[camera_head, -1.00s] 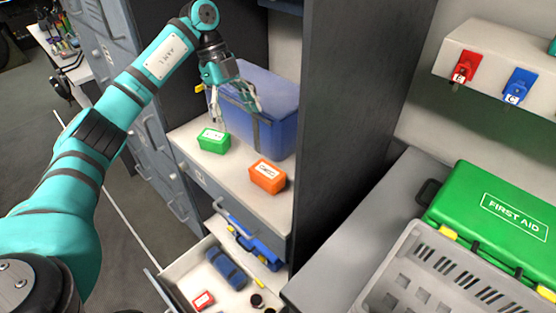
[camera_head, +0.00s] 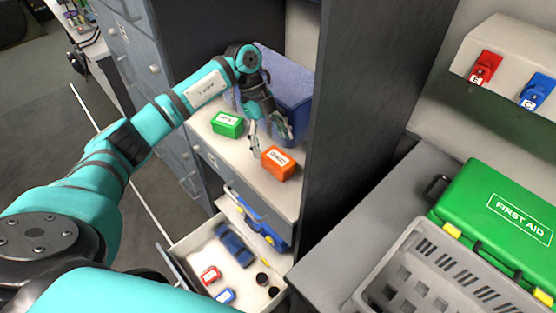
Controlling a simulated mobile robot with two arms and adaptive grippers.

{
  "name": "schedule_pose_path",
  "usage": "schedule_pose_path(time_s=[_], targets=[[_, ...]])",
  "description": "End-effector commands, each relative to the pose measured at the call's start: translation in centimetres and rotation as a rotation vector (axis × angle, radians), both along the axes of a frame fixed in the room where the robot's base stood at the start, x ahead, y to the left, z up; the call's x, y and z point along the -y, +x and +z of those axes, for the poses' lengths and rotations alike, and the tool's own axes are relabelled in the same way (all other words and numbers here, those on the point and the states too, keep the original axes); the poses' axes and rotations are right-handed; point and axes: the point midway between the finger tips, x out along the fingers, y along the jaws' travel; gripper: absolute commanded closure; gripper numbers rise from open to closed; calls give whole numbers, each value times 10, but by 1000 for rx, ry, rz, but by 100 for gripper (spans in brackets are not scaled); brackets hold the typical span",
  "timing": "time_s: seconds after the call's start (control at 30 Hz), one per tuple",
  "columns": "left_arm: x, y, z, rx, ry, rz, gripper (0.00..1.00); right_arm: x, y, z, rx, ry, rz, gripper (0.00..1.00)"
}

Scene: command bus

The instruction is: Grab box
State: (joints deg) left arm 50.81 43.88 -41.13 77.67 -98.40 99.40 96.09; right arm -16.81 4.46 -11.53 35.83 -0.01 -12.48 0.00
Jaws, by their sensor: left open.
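Two small boxes sit on the pale cabinet shelf: a green box (camera_head: 227,124) with a white label on the left, and an orange box (camera_head: 279,163) with a white label on the right. My left gripper (camera_head: 268,143) is open, with its fingers pointing down beside the orange box, just behind and left of it. I cannot tell whether a finger touches that box. Nothing shows between the fingers. A large blue cooler-like box (camera_head: 291,95) stands behind the gripper, partly hidden by it. My right gripper is not in view.
Below the shelf, an open drawer (camera_head: 186,243) holds a blue toy car (camera_head: 235,245), a red box (camera_head: 210,275) and other small items. A dark cabinet side wall (camera_head: 355,110) rises right of the shelf. A green first aid case (camera_head: 500,215) and grey crate (camera_head: 400,262) lie on the right.

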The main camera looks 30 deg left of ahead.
Motion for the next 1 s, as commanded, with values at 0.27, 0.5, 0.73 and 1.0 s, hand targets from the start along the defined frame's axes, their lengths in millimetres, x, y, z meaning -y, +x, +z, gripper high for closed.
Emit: schedule_pose_path(time_s=[0.27,0.5,0.73,1.0], targets=[[24,-11,-28,-4,-2,-1,20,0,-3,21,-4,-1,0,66],[28,-12,-42,0,-1,0,20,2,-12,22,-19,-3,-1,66],[28,-12,-42,-1,0,0,32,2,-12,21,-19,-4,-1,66],[28,-12,-42,-1,0,0,67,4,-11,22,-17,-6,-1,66]])
